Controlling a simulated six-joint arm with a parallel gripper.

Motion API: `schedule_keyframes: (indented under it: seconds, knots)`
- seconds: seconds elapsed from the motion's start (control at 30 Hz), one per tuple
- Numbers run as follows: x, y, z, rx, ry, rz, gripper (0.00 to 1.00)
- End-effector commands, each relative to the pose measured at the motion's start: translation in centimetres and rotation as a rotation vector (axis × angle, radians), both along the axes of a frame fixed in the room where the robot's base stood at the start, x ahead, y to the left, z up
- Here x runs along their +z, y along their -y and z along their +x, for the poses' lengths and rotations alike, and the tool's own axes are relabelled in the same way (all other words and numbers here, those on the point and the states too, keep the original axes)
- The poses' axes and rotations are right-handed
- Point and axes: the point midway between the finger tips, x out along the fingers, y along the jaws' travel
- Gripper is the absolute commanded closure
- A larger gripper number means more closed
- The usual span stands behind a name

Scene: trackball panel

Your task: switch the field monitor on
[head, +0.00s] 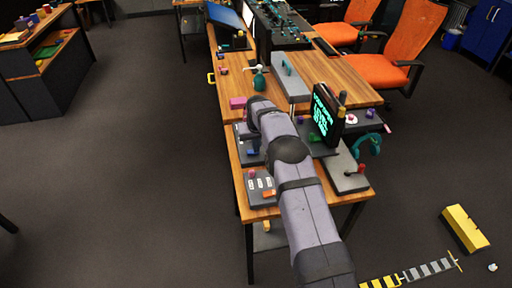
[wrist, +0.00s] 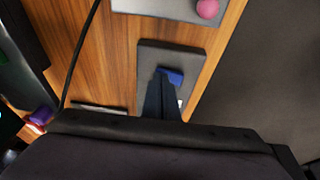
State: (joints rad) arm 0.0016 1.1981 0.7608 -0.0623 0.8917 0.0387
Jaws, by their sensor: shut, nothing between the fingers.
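A black monitor (head: 326,114) stands upright on the desk in the head view, with lit cyan text on its face. I cannot tell whether it is the field monitor. A dark grey panel box (wrist: 150,57) lies on the wood in the wrist view, with a blue switch or button (wrist: 174,76) on it. The blue part also shows beside my arm in the head view (head: 253,151). My gripper (wrist: 160,78) is shut and empty, its tips over the panel right by the blue part. I cannot tell whether they touch. My arm hides much of the panel in the head view.
A grey box with several small switches (head: 262,186) sits at the desk's near left. A grey plate with a pink knob (wrist: 207,9) lies beyond the panel in the wrist view. A black cable (wrist: 79,48) crosses the wood. A grey box with a red knob (head: 347,179) is right of my arm.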

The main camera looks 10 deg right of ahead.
Motion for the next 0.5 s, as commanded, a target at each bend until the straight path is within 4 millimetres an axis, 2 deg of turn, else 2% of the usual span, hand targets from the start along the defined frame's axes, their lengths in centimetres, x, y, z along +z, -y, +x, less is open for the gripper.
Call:
schedule_keyframes:
  seconds: [0.27,0.5]
  knots:
    - [-0.1,-0.2,-0.1,0.002,-0.004,-0.001,1.0]
    - [0.0,-1.2,-0.1,0.003,-0.005,0.001,1.0]
